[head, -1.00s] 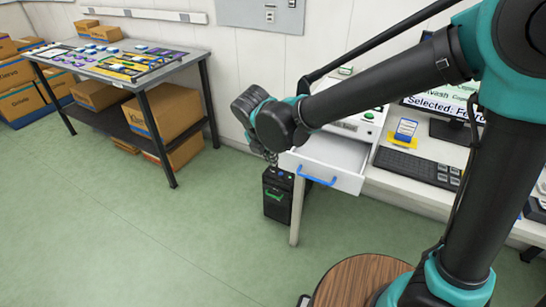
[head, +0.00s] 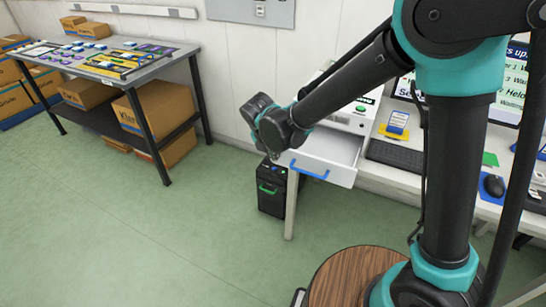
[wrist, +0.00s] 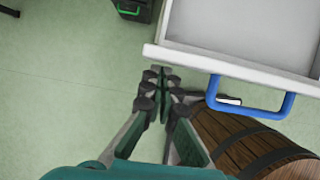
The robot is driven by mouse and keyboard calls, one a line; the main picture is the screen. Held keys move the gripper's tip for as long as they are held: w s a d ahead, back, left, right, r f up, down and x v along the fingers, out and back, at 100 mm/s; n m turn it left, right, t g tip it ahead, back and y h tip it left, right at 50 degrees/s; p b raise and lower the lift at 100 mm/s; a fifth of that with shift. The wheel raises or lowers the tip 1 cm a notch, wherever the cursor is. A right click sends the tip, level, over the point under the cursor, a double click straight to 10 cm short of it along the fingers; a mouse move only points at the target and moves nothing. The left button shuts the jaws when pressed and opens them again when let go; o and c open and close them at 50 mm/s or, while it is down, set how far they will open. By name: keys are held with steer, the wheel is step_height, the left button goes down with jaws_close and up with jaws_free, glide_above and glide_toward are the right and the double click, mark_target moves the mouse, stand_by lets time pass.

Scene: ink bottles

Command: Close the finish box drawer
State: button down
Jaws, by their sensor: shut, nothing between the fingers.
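The open white drawer (head: 330,148) sticks out at the left end of the white desk, its inside empty where visible. It has a blue handle (head: 309,170) on its front. In the wrist view the drawer's front edge (wrist: 225,64) crosses the top, with the blue handle (wrist: 252,110) to the right. My gripper (wrist: 164,74) is shut and empty, with its fingertips close to the left part of the drawer front, left of the handle. I cannot tell whether they touch it. In the head view the fingertips are mostly hidden.
A black bin (head: 271,190) with a green handle stands on the floor left of the desk leg (head: 291,205). A keyboard (head: 394,158) lies on the desk right of the drawer. A grey table (head: 150,66) with boxes stands at left.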

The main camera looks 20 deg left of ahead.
steer(key=w, duration=0.6)
steer(key=w+d, duration=0.1)
steer(key=w, duration=1.1)
steer(key=shift+w+d, duration=0.1)
steer(key=shift+d, duration=0.15)
steer(key=shift+w+r, duration=0.1)
